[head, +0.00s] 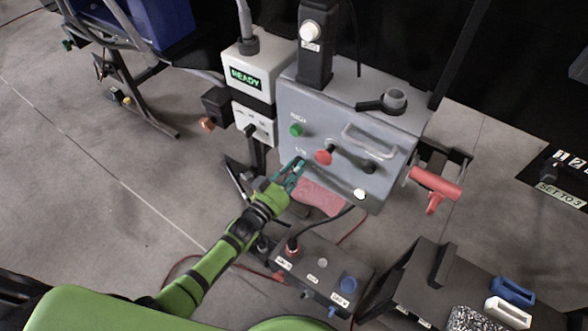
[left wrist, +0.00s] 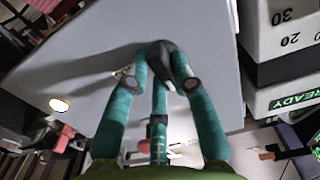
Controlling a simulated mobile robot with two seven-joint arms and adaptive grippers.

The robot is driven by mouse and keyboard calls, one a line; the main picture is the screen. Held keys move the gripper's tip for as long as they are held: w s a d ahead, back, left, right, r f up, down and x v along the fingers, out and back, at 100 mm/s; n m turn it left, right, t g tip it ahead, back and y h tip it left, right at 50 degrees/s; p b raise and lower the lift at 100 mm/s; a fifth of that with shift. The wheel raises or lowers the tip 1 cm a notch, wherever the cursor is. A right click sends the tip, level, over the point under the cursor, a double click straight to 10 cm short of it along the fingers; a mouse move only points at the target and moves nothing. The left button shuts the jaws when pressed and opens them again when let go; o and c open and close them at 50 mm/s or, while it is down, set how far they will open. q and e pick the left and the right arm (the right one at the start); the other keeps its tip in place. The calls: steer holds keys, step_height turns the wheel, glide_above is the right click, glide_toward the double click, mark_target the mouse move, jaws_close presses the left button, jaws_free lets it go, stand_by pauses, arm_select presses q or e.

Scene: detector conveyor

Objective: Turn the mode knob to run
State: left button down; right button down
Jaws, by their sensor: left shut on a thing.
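The mode knob is a small black knob on the front of the grey box (head: 320,110), below a small label. It is mostly hidden by my fingers in the head view. In the left wrist view the black knob (left wrist: 162,60) sits between the teal fingers, against the grey panel (left wrist: 75,60). My left gripper (head: 297,167) reaches up from the lower left and is shut on the knob; it also shows in the left wrist view (left wrist: 160,68). The knob's pointer direction and its markings are too small to read. My right gripper is not in view.
A READY display (head: 246,79) stands left. A red handle (head: 436,184) sticks out right. A dark control box (head: 318,272) stands below.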

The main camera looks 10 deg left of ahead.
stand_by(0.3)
arm_select(q)
steer(key=c, duration=1)
jaws_free()
steer(key=shift+c, duration=0.2)
steer(key=v, duration=1.2)
